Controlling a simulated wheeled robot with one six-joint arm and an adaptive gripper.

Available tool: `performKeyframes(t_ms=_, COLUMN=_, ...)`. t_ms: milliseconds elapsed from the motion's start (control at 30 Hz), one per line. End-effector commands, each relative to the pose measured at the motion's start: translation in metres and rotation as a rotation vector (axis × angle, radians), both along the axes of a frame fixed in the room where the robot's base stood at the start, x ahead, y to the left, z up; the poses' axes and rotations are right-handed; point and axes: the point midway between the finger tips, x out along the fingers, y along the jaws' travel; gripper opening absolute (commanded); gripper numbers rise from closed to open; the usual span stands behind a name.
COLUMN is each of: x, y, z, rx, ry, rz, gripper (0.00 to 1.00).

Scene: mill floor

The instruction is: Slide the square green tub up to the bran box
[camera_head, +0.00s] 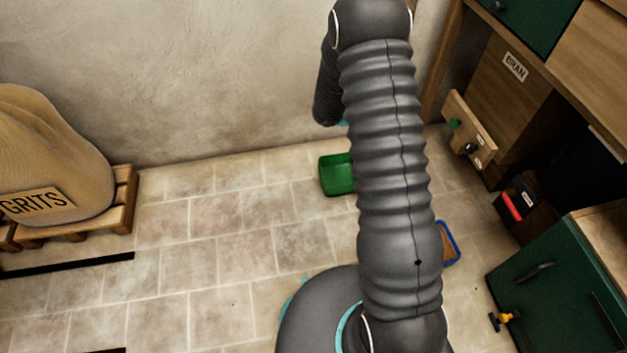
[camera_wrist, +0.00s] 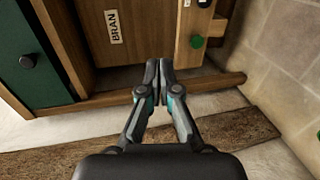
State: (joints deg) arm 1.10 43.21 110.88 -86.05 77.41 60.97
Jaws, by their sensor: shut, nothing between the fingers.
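The square green tub (camera_head: 337,174) stands on the tiled floor near the back wall, left of my arm. My arm hides its right side. The bran box (camera_head: 490,85) is a wooden front with a BRAN label at the upper right, apart from the tub. It also shows in the wrist view (camera_wrist: 150,30). In that view my gripper (camera_wrist: 158,70) is shut and empty, its tips pointing towards the wooden base below the bran front. In the head view my gripper is hidden.
A GRITS sack (camera_head: 45,160) sits on a wooden pallet (camera_head: 122,200) at the left. A blue-rimmed tray (camera_head: 448,243) lies right of my arm. A green cabinet (camera_head: 560,290) stands at the lower right. A plank (camera_wrist: 235,132) crosses the wrist view's floor. Tiles left of the tub are clear.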

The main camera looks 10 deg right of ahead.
Motion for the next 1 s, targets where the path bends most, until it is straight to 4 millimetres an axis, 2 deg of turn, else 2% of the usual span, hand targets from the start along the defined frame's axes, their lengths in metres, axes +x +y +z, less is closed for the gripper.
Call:
performKeyframes(t_ms=33, x=0.009, y=-0.002, z=-0.023, rx=-0.032, ry=0.009, rz=0.029, gripper=0.00)
performKeyframes(t_ms=167, x=0.032, y=-0.003, z=-0.071, rx=-0.110, ry=-0.001, rz=0.124, gripper=0.00)
performKeyframes(t_ms=300, x=0.052, y=0.000, z=-0.130, rx=-0.171, ry=-0.021, rz=0.241, gripper=0.00)
performKeyframes(t_ms=500, x=0.067, y=0.012, z=-0.215, rx=-0.211, ry=-0.060, rz=0.416, gripper=0.00)
performKeyframes(t_ms=600, x=0.068, y=0.019, z=-0.249, rx=-0.214, ry=-0.080, rz=0.487, gripper=0.00)
performKeyframes(t_ms=700, x=0.068, y=0.025, z=-0.272, rx=-0.212, ry=-0.096, rz=0.538, gripper=0.00)
performKeyframes(t_ms=800, x=0.067, y=0.029, z=-0.286, rx=-0.208, ry=-0.107, rz=0.569, gripper=0.00)
performKeyframes(t_ms=1000, x=0.070, y=0.043, z=-0.292, rx=-0.207, ry=-0.114, rz=0.586, gripper=0.00)
